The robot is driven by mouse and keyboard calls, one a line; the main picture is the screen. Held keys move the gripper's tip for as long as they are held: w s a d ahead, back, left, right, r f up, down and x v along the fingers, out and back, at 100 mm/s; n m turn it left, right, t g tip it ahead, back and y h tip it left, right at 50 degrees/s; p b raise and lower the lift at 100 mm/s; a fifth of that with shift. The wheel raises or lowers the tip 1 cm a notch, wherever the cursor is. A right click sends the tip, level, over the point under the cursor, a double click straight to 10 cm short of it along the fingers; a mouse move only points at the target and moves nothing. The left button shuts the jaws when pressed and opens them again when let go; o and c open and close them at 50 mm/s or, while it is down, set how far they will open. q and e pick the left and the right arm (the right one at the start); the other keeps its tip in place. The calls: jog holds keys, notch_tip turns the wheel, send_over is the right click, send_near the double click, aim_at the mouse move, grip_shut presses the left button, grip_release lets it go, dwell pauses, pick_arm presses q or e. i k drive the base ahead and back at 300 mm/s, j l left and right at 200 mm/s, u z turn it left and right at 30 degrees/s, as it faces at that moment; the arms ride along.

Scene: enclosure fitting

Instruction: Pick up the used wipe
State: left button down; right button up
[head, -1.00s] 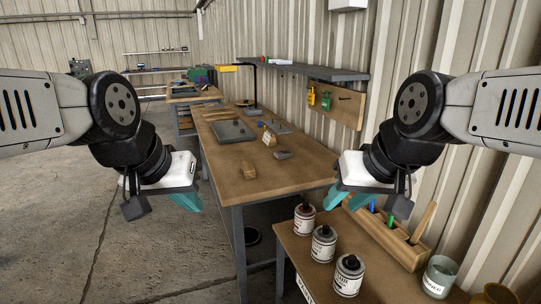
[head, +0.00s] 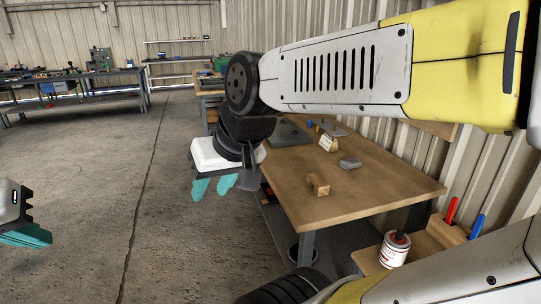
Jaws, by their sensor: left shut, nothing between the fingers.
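I cannot make out a used wipe in this view. My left gripper (head: 25,237) is at the left edge over the concrete floor, partly cut off, its teal fingers shut and empty. My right gripper (head: 214,187) hangs left of the wooden workbench (head: 375,190), over the floor beside its edge. Its two teal fingers stand apart with nothing seen between them. My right arm hides part of the bench's far end and the wall.
On the bench are a small wooden block (head: 318,184), a grey block (head: 350,163) and a small labelled card (head: 328,143). A labelled can (head: 394,249) and a wooden holder (head: 446,231) stand at the lower right. Floor (head: 100,190) on the left is clear.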

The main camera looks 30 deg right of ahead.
aim_at(348, 164)
jog(key=i+j+u, duration=0.1)
jog(key=i, duration=0.3)
jog(key=i+j+u, duration=0.1)
jog(key=i, duration=0.3)
jog(key=i+z, duration=0.65)
jog(key=i, duration=0.2)
jog(key=i+j+z, duration=0.15)
jog(key=i+z, duration=0.2)
jog(key=i+l+z, duration=0.15)
jog(key=z, duration=0.25)
jog(key=i+z, duration=0.4)
jog(key=i+l+z, duration=0.1)
jog(key=z, duration=0.25)
jog(key=i+j+z, duration=0.1)
jog(key=i+z, duration=0.3)
jog(key=k, duration=0.05)
